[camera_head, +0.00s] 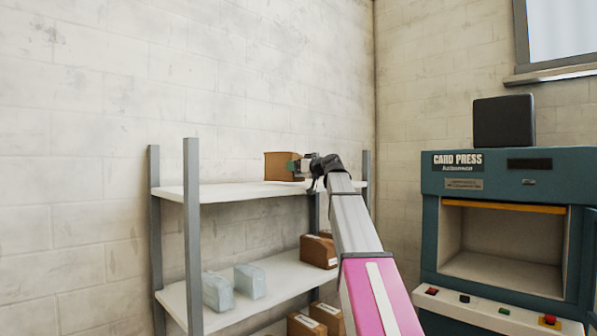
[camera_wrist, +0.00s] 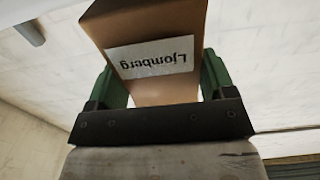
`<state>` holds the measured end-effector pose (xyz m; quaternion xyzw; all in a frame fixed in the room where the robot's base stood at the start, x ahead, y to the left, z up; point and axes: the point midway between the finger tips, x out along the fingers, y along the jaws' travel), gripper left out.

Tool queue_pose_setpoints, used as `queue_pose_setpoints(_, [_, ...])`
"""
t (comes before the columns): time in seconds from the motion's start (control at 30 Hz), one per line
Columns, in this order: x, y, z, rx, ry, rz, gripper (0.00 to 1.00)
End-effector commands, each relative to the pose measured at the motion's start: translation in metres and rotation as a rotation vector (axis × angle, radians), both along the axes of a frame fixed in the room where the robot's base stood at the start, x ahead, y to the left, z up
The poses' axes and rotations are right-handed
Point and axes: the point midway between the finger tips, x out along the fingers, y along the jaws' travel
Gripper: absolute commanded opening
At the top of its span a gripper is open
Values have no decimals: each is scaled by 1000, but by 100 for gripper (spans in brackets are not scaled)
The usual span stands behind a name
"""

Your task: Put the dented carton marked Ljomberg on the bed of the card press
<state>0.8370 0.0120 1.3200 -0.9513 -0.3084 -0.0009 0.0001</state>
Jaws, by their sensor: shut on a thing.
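The brown carton (camera_wrist: 146,27) fills the upper middle of the wrist view, and its white label reads Ljomberg upside down. My gripper (camera_wrist: 163,80) is shut on it, with a green finger on each side. In the head view the carton (camera_head: 279,166) is at the level of the rack's top shelf, at the end of my outstretched arm. I cannot tell whether it touches the shelf. My gripper (camera_head: 297,166) meets its right side. The card press (camera_head: 500,172) stands at the right, and its bed (camera_head: 502,272) is an empty opening under a yellow bar.
The shelf rack (camera_head: 193,240) stands against the left wall. Its middle shelf (camera_head: 272,276) holds two pale blue packs (camera_head: 249,281) and a brown box (camera_head: 318,250). More brown boxes (camera_head: 306,325) are below. A black box (camera_head: 504,121) sits on top of the press.

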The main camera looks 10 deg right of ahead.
Motion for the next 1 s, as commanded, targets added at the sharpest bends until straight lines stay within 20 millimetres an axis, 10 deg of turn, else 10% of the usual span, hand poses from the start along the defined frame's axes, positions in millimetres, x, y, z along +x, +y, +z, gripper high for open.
queue_pose_setpoints(0.47, [0,0,-16,1,-1,-1,52])
queue_pose_setpoints(0.5, [0,0,-16,1,-1,-1,86])
queue_pose_setpoints(0.57, [0,0,-16,1,-1,-1,100])
queue_pose_setpoints(1.0, [-17,-11,-14,0,-2,-3,100])
